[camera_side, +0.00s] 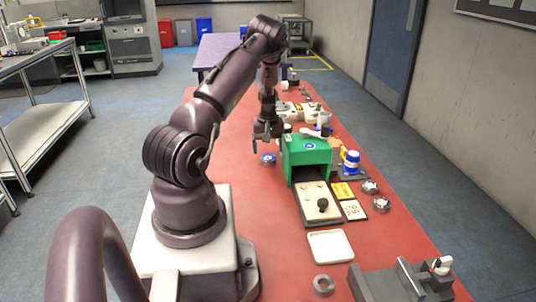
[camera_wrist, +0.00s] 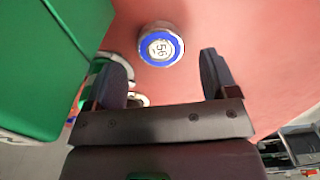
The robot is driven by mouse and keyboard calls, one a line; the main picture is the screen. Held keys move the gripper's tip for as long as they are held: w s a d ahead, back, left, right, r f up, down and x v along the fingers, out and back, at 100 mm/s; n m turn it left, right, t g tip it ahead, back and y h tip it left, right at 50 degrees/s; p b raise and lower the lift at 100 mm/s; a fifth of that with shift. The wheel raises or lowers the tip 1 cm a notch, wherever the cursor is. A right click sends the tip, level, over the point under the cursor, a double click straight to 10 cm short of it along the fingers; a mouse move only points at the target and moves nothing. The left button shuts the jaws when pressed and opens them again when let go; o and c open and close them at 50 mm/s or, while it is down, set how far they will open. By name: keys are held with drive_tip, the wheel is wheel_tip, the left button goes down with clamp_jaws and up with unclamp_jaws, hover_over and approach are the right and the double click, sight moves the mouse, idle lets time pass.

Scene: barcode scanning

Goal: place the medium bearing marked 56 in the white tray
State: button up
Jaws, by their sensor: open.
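The bearing marked 56 (camera_wrist: 161,46) is a round metal piece with a blue ring and a pale centre bearing the number. In the wrist view it lies on the red table ahead of my gripper (camera_wrist: 168,72), roughly between the lines of the two fingers and apart from them. My gripper is open and empty. In the side view the bearing (camera_side: 268,158) lies on the table left of the green box, below my gripper (camera_side: 268,143). The white tray (camera_side: 330,246) lies empty on the table, nearer the camera.
The green box (camera_side: 306,152) stands close to the right of the bearing; it fills the left of the wrist view (camera_wrist: 45,60). A board with a dark knob (camera_side: 322,206), more bearings (camera_side: 381,204), a grey ring (camera_side: 323,285) and a grey vise-like fixture (camera_side: 405,282) also stand on the table (camera_side: 280,240).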

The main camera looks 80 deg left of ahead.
sight(268, 157)
wheel_tip(268, 157, up, 9)
drive_tip(key=w+d+r+m+t, duration=0.1)
drive_tip(key=w+d+r+m, duration=0.3)
drive_tip(key=d+r, duration=0.5)
drive_tip(key=w+d+r+m+t, duration=0.25)
drive_tip(key=w+d+r, duration=0.4)
drive_tip(key=d, duration=0.45)
drive_tip(key=s+d+r+m, duration=0.2)
drive_tip(key=d+m, duration=0.1)
drive_tip(key=d, duration=0.3)
drive_tip(key=s+d+r+m+t, duration=0.1)
drive_tip(key=s+d+r+m, duration=0.1)
drive_tip(key=d, duration=0.5)
drive_tip(key=s+d+r+m, duration=0.2)
drive_tip(key=d+r+m, duration=0.1)
drive_tip(key=d, duration=0.3)
drive_tip(key=shift+s+d+r+m, duration=0.15)
drive_tip(key=shift+s+m, duration=0.2)
drive_tip(key=s+d+m+t, duration=0.1)
drive_tip(key=s+d+m, duration=0.1)
drive_tip(key=s+d, duration=0.1)
drive_tip(key=shift+s+d+m, duration=0.25)
drive_tip(key=shift+s+m, duration=0.05)
drive_tip(key=shift+s, duration=0.1)
drive_tip(key=shift+c, duration=0.6)
drive_tip(key=shift+s+d+f, duration=0.1)
drive_tip(key=shift+s+f, duration=0.1)
drive_tip(key=shift+f, duration=0.05)
drive_tip(key=shift+c, duration=0.8)
